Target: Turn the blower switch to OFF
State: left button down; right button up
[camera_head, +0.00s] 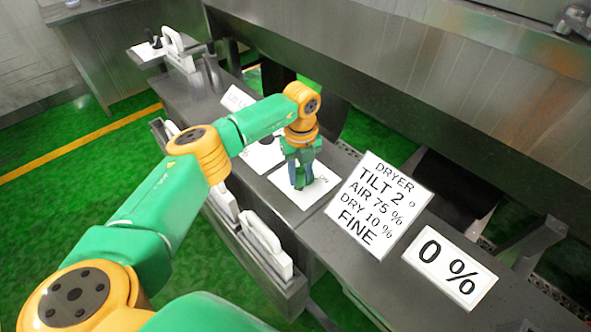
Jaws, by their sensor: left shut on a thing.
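My left gripper (300,182) reaches down onto a white plate (285,194) on the grey counter, with its fingers shut on the blower switch. The fingers hide the switch itself, so I cannot tell which way it points. Part of a label, seemingly "ON", shows on the plate just right of the fingers. My right gripper is out of view.
A dryer sign (379,205) and a "0 %" sign (449,267) stand to the right on the counter (350,275). Another white plate (262,158) lies behind my gripper, partly covered by my arm. Metal drum housing (430,85) rises behind.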

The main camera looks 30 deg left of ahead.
pick_arm(q)
jog(key=shift+w+d+n, duration=0.3)
jog(key=shift+d+n, duration=0.35)
jog(key=shift+n, duration=0.65)
jog(key=c, duration=0.6)
grip_release()
notch_tip(320, 180, up, 7)
jog(key=b, duration=0.1)
